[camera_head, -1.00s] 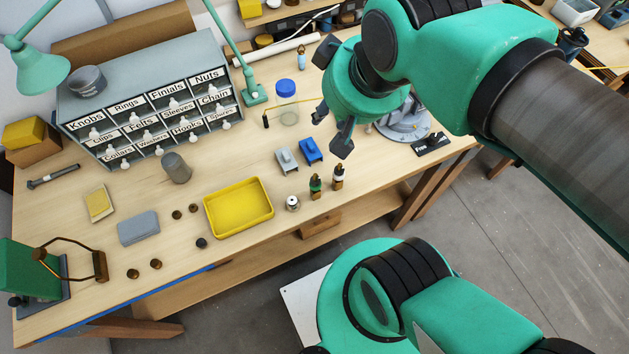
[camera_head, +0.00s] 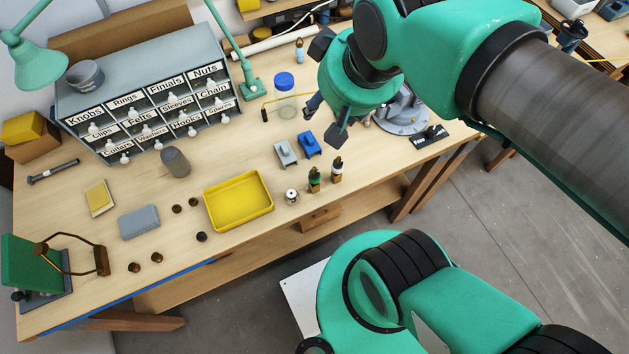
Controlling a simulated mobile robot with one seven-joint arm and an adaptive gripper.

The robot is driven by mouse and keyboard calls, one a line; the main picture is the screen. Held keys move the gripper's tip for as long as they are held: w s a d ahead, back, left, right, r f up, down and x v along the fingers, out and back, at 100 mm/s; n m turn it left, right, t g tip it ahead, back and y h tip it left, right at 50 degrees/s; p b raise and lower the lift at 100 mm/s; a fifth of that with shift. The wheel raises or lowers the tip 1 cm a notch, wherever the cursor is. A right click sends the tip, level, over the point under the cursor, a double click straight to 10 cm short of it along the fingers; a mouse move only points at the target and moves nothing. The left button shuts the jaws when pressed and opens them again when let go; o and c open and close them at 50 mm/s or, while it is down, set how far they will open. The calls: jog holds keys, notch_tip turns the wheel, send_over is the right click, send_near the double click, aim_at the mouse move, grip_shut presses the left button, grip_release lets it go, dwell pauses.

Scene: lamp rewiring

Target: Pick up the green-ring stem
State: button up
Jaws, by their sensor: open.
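The green-ring stem (camera_head: 314,181) stands upright near the front edge of the workbench, with a brown base, a green ring and a dark top. A similar stem with a pale ring (camera_head: 337,170) stands just to its right. My gripper (camera_head: 324,120) is open and empty, above the bench and above the stems in the picture, apart from both. Its fingers point down and left, and nothing hides the green-ring stem.
A small white-and-metal piece (camera_head: 292,196) stands left of the stem, beside the yellow tray (camera_head: 240,222). Grey (camera_head: 286,153) and blue (camera_head: 309,145) blocks lie behind. A lidded jar (camera_head: 285,100) and a grey round fixture (camera_head: 401,115) stand farther back.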

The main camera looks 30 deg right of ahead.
jog(key=m+g+p, duration=0.4)
jog(key=g+p, duration=0.1)
jog(key=p, duration=0.9)
send_over(314, 179)
jog(key=w, duration=0.2)
notch_tip(314, 179, down, 13)
jog(key=shift+s+d+f, duration=0.2)
jog(key=shift+d, duration=0.25)
notch_tip(314, 179, down, 9)
jog(key=shift+r+b, duration=0.2)
jog(key=shift+b, duration=0.2)
